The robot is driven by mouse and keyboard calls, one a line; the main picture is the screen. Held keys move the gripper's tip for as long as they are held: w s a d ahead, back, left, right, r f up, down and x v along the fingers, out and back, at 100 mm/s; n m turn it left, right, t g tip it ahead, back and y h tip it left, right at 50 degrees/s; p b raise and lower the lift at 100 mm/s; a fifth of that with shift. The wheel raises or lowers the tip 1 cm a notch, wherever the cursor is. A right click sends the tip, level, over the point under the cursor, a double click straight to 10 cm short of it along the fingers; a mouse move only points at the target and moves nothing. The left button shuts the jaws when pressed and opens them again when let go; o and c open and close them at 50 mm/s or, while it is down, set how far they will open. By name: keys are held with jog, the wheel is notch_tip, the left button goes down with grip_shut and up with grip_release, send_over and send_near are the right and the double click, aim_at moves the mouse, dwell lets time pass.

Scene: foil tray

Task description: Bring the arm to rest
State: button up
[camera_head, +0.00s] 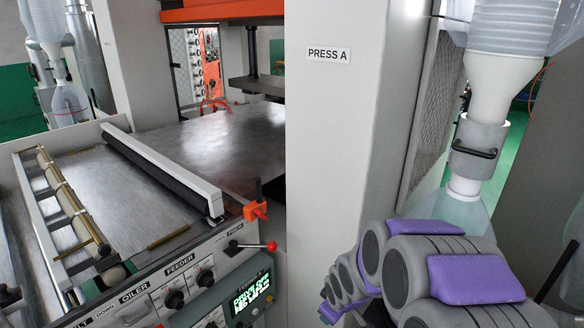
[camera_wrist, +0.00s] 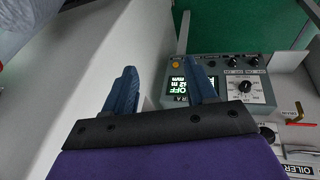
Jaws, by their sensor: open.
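My grey and purple arm (camera_head: 425,270) fills the lower right of the head view, folded close in front of the press A column. In the wrist view, my gripper (camera_wrist: 163,74) has two blue fingers standing well apart. It is open, with nothing between the fingers. Beyond the fingers are a pale wall and a control panel (camera_wrist: 222,85) with a lit display and knobs. I cannot make out the gripper's fingers in the head view. No foil tray is visible in either view.
The press A column (camera_head: 335,130) stands mid-picture. A feeder and oiler unit (camera_head: 150,190) with rollers is on the left, its control panel (camera_head: 235,300) and red-knobbed lever (camera_head: 271,246) near my arm. A clear duct with a grey collar (camera_head: 480,148) hangs behind my arm.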

jog(key=s+d+r+m+g, duration=0.1)
jog(key=s+r+m+g, duration=0.2)
jog(key=s, duration=1.4)
jog(key=s+d+r+m+g, duration=0.2)
jog(key=s+r+m, duration=0.4)
jog(key=s, duration=1.1)
notch_tip(320, 180, up, 4)
jog(key=shift+s+r+g, duration=0.15)
jog(key=shift+r+g, duration=0.05)
jog(key=shift+g, duration=0.4)
jog(key=shift+d, duration=0.1)
